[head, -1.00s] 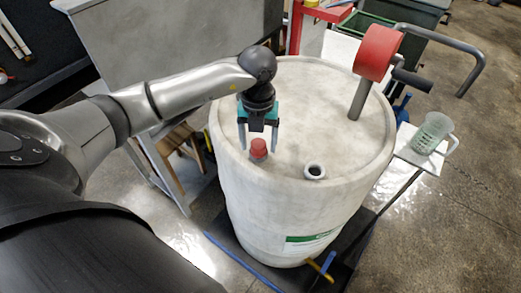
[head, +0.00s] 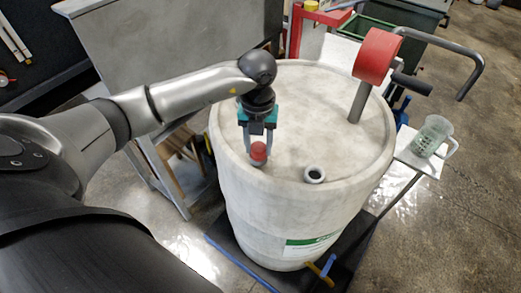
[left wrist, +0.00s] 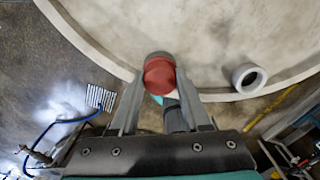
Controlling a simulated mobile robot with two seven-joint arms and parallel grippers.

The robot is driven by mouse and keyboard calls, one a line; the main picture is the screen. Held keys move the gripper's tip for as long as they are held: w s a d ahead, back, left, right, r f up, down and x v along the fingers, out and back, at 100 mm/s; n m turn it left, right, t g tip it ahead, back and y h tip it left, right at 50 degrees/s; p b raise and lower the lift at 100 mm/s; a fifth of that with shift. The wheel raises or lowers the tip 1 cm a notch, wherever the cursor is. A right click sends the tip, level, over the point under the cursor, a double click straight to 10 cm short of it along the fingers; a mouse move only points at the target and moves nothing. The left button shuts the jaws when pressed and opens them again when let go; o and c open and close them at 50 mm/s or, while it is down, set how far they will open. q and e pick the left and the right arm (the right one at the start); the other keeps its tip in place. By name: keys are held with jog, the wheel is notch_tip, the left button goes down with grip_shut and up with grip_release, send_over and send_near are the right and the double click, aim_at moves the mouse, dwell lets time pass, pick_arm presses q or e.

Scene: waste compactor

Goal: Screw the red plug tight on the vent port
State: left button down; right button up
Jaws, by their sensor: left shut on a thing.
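The red plug (head: 258,152) is upright near the front left rim of the white drum's top (head: 310,115), over a small pale base. My left gripper (head: 258,146) points down from above, with its two fingers shut on the plug's sides. The left wrist view shows the red plug (left wrist: 159,75) between the fingers. The threads and the port beneath the plug are hidden, so I cannot tell how tightly it sits. An open white collar (head: 314,174) stands to its right on the drum top. My right gripper is not in view.
A red cylinder on a grey post (head: 377,56) stands at the drum's back right. A clear green-tinted jug (head: 433,135) stands on a side plate to the right. A blue bar and yellow-handled parts lie by the drum's foot. The middle of the drum top is clear.

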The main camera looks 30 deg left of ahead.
aim_at(259, 146)
pick_arm(q)
jog(key=shift+r+p, duration=1.95)
jog(key=shift+r, duration=0.6)
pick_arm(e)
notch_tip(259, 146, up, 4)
